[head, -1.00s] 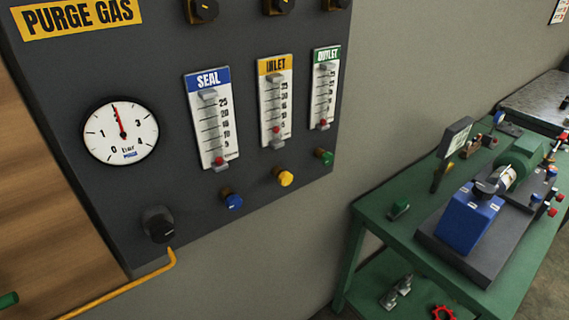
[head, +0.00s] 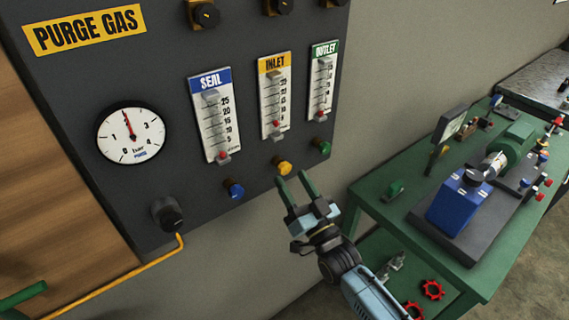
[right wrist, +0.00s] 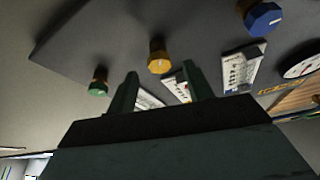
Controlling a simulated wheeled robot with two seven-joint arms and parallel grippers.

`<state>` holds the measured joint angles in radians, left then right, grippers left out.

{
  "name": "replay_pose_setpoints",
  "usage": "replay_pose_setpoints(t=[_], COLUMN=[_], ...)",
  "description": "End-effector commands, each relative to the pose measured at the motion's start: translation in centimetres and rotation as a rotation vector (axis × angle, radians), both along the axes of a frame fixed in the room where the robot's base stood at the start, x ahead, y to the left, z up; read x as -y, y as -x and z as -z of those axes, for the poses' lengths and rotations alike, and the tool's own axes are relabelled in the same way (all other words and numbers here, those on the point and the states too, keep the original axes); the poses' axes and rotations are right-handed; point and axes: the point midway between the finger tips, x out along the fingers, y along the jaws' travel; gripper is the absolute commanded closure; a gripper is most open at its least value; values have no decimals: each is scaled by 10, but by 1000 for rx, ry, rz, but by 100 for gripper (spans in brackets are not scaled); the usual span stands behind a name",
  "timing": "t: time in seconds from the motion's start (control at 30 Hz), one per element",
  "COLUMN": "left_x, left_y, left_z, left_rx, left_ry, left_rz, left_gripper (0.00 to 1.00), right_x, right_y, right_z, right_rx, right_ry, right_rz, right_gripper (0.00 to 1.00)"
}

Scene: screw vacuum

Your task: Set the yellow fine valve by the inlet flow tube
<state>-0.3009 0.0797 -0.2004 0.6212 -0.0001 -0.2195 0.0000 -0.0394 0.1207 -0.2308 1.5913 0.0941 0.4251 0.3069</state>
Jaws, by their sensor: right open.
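The yellow fine valve (head: 284,167) is a small knob on the dark panel below the inlet flow tube (head: 274,97), whose red float sits low in the scale. My right gripper (head: 291,178) is open and empty, its fingertips just below the yellow valve in the head view. In the right wrist view the yellow valve (right wrist: 160,63) shows beyond and between the fingers (right wrist: 160,80), apart from them. Only a bit of green, perhaps part of my left gripper, shows at the lower left of the head view.
The blue valve (head: 235,188) and green valve (head: 322,146) flank the yellow one closely. A pressure gauge (head: 133,134) and black knob (head: 167,214) are at the left. A green bench (head: 385,213) with a pump stands at the right.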

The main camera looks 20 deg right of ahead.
Motion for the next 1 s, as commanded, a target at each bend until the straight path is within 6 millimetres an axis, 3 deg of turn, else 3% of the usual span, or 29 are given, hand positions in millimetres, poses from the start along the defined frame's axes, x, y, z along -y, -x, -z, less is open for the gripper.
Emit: replay_pose_setpoints(t=[0.1,0.3,0.67,1.0], left_x=[0,0,0,0], left_y=[2,2,1,0], left_z=[-4,-7,-7,-7], left_rx=[-4,-4,-4,-2], left_ry=[-1,-1,-1,0], left_rz=[0,0,-1,-1], left_gripper=[64,64,64,64], right_x=[-5,-10,-11,-11], right_y=[-21,-40,-44,-44], right_z=[-10,-16,-17,-17], right_rx=[1,-1,-2,-2], right_ry=[-1,-1,-1,-1], right_rz=[0,-1,0,0], right_gripper=[48,48,48,92])
